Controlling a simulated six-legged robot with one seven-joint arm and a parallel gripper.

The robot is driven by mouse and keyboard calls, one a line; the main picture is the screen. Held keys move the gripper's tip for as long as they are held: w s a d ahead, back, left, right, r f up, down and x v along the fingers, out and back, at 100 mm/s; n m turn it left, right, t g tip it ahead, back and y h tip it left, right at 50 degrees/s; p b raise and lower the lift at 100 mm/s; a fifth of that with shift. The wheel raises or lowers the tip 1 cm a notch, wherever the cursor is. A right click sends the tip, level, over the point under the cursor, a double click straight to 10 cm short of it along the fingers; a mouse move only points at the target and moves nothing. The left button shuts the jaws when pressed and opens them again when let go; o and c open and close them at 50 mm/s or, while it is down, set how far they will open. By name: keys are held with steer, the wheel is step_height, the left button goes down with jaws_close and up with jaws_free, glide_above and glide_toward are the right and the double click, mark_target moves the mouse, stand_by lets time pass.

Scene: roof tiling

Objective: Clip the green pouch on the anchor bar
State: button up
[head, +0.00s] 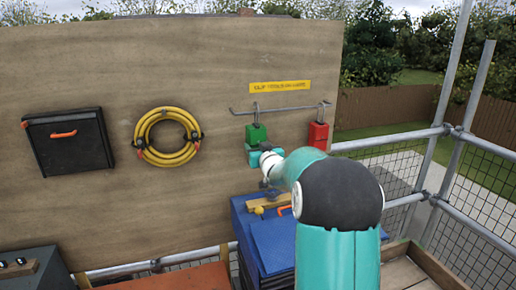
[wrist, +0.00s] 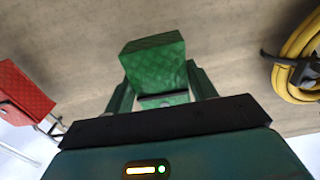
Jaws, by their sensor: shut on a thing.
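The green pouch (head: 256,133) is upright in front of the board, just below the left part of the grey anchor bar (head: 285,109). A metal clip (head: 256,110) rises from its top and overlaps the bar in the head view; I cannot tell whether it is closed around the bar. My gripper (head: 255,155) is shut on the lower part of the pouch. In the wrist view the green pouch (wrist: 154,62) sits between the two fingers (wrist: 160,92); its clip is hidden there.
A red pouch (head: 318,134) hangs at the bar's right end, close to the green one. A yellow label (head: 280,87) is above the bar. A yellow hose coil (head: 149,151) and black case (head: 68,153) are on the board's left. A blue box (head: 276,240) stands below.

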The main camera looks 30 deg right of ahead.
steer(key=shift+w, duration=0.15)
steer(key=shift+w+d, duration=0.2)
steer(key=shift+w, duration=0.45)
steer(key=shift+r, duration=0.1)
steer(key=shift+f, duration=0.25)
stand_by(0.4)
steer(key=shift+f, duration=0.4)
stand_by(0.3)
steer(key=shift+f, duration=0.4)
